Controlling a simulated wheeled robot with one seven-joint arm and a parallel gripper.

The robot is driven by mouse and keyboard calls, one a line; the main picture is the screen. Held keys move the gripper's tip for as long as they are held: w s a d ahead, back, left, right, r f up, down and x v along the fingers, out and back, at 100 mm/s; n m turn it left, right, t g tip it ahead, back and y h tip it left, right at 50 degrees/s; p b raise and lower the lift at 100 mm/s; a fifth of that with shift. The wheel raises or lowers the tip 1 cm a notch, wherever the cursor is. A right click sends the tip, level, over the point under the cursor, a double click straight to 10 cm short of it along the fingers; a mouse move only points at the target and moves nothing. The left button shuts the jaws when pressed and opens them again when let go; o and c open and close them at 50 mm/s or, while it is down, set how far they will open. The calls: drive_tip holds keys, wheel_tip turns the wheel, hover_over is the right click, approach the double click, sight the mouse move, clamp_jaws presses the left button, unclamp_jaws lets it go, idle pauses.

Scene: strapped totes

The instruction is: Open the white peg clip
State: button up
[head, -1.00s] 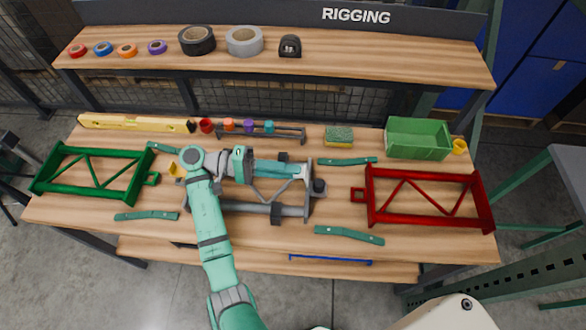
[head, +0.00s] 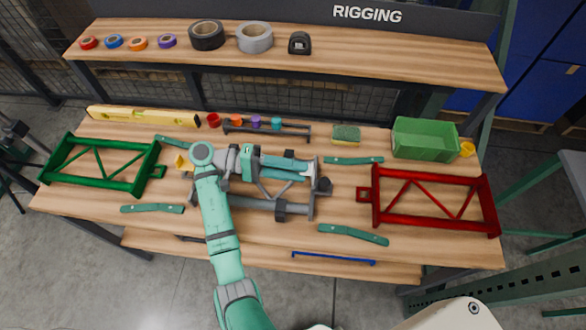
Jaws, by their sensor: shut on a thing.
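My arm reaches over the middle of the bench, and its end with my gripper (head: 308,169) points right, low over a grey frame (head: 262,208). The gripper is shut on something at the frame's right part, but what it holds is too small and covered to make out. I cannot pick out a white peg clip for sure; it may be hidden by the hand. The grey frame lies flat, with dark blocks on its bars and a dark round part (head: 325,184) at its right end.
A green frame (head: 72,179) lies left and a red frame (head: 430,223) right. Several flat teal bars (head: 352,235) lie around the middle. A green bin (head: 425,140), sponge (head: 346,133), yellow level (head: 140,117) and cup rack (head: 268,131) line the back. Bare wood shows near the front edge.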

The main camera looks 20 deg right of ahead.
idle(0.5)
drive_tip(key=s+a+r, duration=0.5)
drive_tip(key=s+r, duration=0.8)
idle(0.4)
